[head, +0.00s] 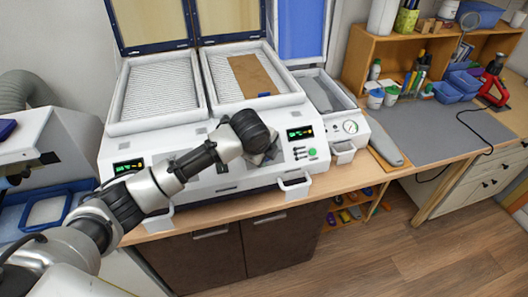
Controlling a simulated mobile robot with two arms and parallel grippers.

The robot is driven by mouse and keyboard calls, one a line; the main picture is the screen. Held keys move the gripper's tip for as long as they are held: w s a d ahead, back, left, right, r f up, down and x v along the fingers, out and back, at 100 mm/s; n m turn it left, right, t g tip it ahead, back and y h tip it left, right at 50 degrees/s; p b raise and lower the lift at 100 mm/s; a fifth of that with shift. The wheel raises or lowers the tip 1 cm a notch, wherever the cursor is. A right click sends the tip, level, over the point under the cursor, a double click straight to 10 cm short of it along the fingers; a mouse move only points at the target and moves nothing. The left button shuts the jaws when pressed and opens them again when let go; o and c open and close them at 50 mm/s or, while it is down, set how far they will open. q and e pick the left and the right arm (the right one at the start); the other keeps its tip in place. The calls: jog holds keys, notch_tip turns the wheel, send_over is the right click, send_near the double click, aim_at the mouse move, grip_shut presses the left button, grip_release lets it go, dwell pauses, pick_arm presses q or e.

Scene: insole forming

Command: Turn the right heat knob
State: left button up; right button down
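The white forming machine (226,182) stands on the wooden bench with a front panel that has a lit display (300,133) on the right. My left gripper (264,158) is at the front panel, just left of these controls. My wrist covers most of it, so its opening and any contact are unclear. My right gripper is not in view.
Two white-framed beds (203,101) lie on top of the machine, the right one bearing a brown sheet (255,77). White handles (294,187) stick out at the front. A gauge unit (350,127) and grey mat (425,118) are to the right.

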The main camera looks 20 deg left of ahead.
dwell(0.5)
pick_arm(q)
jog(key=o, duration=0.9)
jog(key=b+v, duration=0.3)
jog(key=v, duration=0.7)
jog(key=shift+s+r, duration=0.1)
jog(key=shift+r, duration=0.35)
jog(key=shift+d+f, duration=0.1)
